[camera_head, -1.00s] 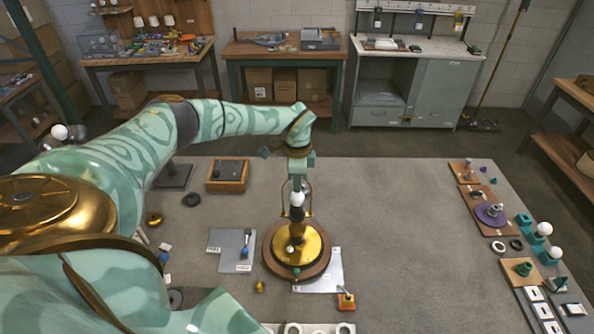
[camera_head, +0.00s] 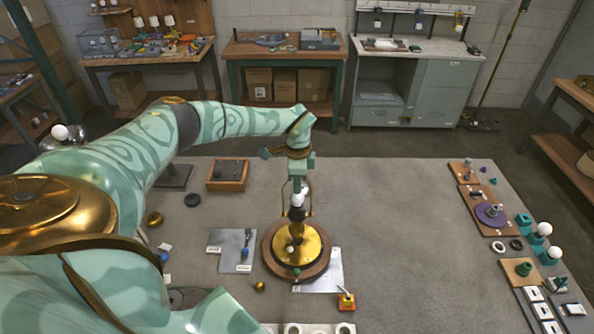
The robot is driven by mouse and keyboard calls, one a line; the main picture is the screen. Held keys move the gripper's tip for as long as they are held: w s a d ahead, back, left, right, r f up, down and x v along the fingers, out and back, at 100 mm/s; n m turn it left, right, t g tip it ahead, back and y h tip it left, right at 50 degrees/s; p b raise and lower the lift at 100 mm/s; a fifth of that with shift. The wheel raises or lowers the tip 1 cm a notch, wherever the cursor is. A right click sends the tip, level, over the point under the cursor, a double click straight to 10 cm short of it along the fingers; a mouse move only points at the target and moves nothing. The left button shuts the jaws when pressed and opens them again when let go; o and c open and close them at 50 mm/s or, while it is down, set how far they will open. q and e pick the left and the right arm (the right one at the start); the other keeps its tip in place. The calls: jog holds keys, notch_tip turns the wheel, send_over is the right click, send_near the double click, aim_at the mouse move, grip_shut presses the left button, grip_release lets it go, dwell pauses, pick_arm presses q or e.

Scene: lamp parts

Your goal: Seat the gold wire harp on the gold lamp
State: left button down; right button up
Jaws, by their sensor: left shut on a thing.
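The gold lamp (camera_head: 312,243) stands upright on a round brown wooden base at the middle of the table. A white bulb (camera_head: 297,199) sits on its dark socket. My left gripper (camera_head: 300,183) points down just above the bulb and is shut on the gold wire harp (camera_head: 311,203). The harp's thin wires hang on both sides of the bulb, with their lower ends near the socket. The gripper hides the harp's top. I cannot tell whether its feet touch the lamp. My right gripper is out of view.
A grey labelled mat (camera_head: 226,240) with a small tool lies left of the lamp. A wooden box (camera_head: 227,175) is behind left. Boards with parts (camera_head: 490,212) line the right edge.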

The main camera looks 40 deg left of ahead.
pick_arm(q)
jog(key=c, duration=1.2)
grip_release()
notch_tip(320, 180, up, 16)
jog(key=b, duration=0.2)
jog(key=shift+r, duration=0.15)
